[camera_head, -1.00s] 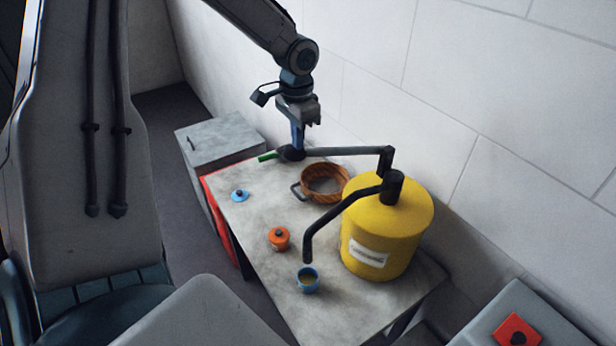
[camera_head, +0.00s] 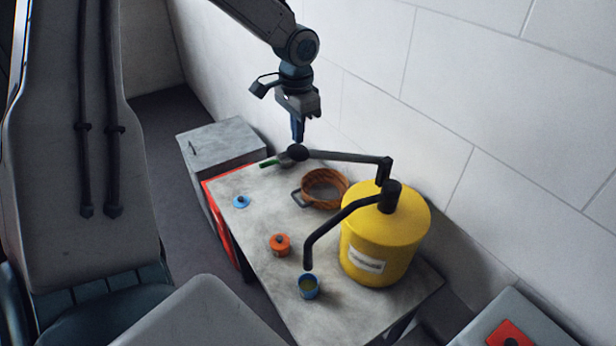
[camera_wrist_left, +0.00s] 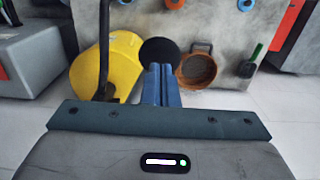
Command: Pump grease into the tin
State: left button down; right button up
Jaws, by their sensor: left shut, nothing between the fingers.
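The yellow grease drum (camera_head: 385,240) stands on the table with a black pump on its lid. The long black pump lever (camera_head: 345,157) reaches left and ends in a round black knob (camera_head: 298,152). My left gripper (camera_head: 298,138) is shut and empty, pointing down just above the knob; I cannot tell whether it touches. In the left wrist view the shut fingers (camera_wrist_left: 160,72) lie across the near side of the knob (camera_wrist_left: 158,51), beside the drum (camera_wrist_left: 122,62). My right gripper is not in view.
On the grey table (camera_head: 255,222) are an orange-brown pan (camera_head: 313,198), an orange pot (camera_head: 279,248), a blue lid (camera_head: 241,201) and a green-handled tool (camera_head: 268,163). A wall is close behind. A grey cabinet (camera_head: 222,142) stands at the table's far left.

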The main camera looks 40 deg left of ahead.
aim_at(298, 148)
pick_arm(q)
jog(key=shift+f, duration=0.1)
dwell(0.3)
jog(key=shift+s+f+b, duration=0.1)
jog(key=shift+f+b, duration=2.4)
jog(key=shift+f, duration=1.2)
jog(key=shift+f+b, duration=1.65)
jog(key=shift+f, duration=0.7)
notch_tip(298, 148, up, 10)
jog(key=p, duration=0.8)
jog(key=shift+r, duration=1.2)
jog(key=shift+f, duration=0.1)
